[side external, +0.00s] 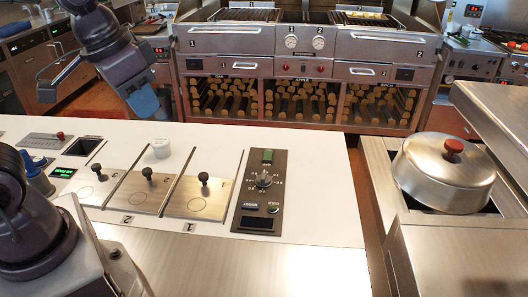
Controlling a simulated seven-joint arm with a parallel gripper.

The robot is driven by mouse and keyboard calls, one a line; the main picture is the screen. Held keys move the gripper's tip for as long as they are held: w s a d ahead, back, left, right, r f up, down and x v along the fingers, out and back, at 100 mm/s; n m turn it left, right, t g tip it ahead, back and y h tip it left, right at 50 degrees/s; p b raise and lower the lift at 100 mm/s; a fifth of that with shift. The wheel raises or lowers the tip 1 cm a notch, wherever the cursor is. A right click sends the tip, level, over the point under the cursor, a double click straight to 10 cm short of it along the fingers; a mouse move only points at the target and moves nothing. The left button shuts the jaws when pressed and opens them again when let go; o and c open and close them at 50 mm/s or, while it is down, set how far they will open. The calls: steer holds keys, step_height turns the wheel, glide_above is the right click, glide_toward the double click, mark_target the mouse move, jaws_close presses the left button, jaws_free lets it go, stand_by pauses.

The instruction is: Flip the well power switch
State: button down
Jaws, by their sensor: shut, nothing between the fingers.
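A dark control panel (247,214) lies on the white counter (315,200), right of the steel lids. It has a green rocker-like switch (268,157) near its far end and a round dial knob (264,180) below that. Small buttons and a dark display sit at its near end. I cannot read which control is marked as the well power. My gripper (144,105) hangs in the air over the far left part of the counter, with its blue fingertips pointing down. It is shut and empty, left of the panel and apart from it.
Steel lids with black knobs (148,173) lie left of the panel. A lidded pot (444,172) sits in the right steel counter. A grill unit (300,65) stands behind. The white counter right of the panel is clear.

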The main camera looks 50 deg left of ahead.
steer(key=w+a+f+n+g, duration=0.1)
steer(key=w+a+f, duration=0.15)
steer(key=w, duration=0.45)
steer(key=w+a+f+n+g, duration=0.1)
steer(key=w+f+n, duration=0.1)
steer(key=w+f, duration=0.3)
steer(key=n+t+y, duration=0.1)
steer(key=n+y, duration=0.2)
steer(key=n, duration=0.3)
glide_above(268, 150)
steer(key=s+d, duration=0.4)
step_height(268, 150, down, 9)
steer(key=shift+w+a+f, duration=0.2)
steer(key=shift+w+a, duration=0.05)
steer(key=x, duration=0.9)
steer(key=d+x, duration=0.1)
steer(key=x, duration=0.4)
steer(key=shift+s+f, duration=0.1)
steer(key=shift+s, duration=0.1)
